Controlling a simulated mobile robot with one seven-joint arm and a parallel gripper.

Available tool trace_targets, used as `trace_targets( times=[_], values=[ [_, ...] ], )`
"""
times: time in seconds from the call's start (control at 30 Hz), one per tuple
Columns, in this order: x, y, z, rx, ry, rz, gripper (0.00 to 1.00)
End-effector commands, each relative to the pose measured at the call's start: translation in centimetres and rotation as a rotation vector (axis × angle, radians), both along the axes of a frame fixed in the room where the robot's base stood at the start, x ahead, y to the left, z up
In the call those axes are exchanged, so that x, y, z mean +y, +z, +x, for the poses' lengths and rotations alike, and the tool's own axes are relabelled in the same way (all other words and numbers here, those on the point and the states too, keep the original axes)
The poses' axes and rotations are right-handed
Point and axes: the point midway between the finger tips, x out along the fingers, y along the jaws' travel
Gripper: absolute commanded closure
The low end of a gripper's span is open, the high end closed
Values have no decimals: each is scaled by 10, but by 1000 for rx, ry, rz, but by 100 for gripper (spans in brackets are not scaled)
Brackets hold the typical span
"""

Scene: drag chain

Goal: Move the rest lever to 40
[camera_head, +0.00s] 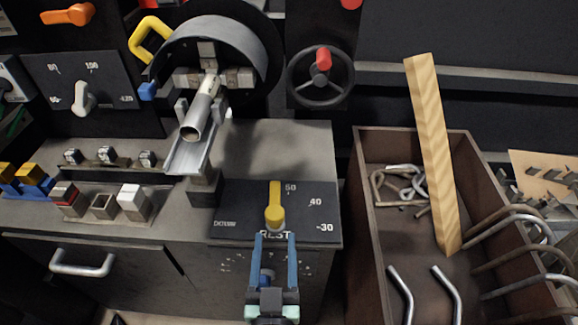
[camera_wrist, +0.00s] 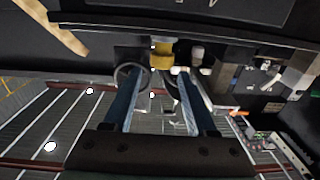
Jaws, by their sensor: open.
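The yellow rest lever (camera_head: 275,204) stands on a dark dial plate (camera_head: 236,196) marked REST, with 50, 40 and -30 along its right part. The lever points straight up in the picture, a little left of the 50 mark. My gripper (camera_head: 274,238) is open, its two blue fingers apart just below the lever's round base, over the lower edge of the plate. In the wrist view a yellow part, apparently the lever (camera_wrist: 161,53), shows beyond and between the fingertips of my gripper (camera_wrist: 158,74). Nothing is held. Whether a finger touches the lever cannot be told.
A brown crate (camera_head: 367,213) with bent metal rods and a wooden bar (camera_head: 433,150) stands right of the plate. A chuck with a metal tube (camera_head: 198,117) sits behind it. Small coloured blocks (camera_head: 68,200) lie left. A handwheel (camera_head: 320,90) is at the back.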

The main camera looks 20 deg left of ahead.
Motion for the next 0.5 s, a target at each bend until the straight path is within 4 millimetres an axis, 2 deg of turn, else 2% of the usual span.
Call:
trace_targets(
  times=[0.1, 0.23, 0.5],
  values=[
    [1, -1, -4, 11, 20, 1, 43],
    [4, -2, 4, 9, 23, 2, 43],
    [19, 0, 45, 6, 23, 3, 43]
  ],
)
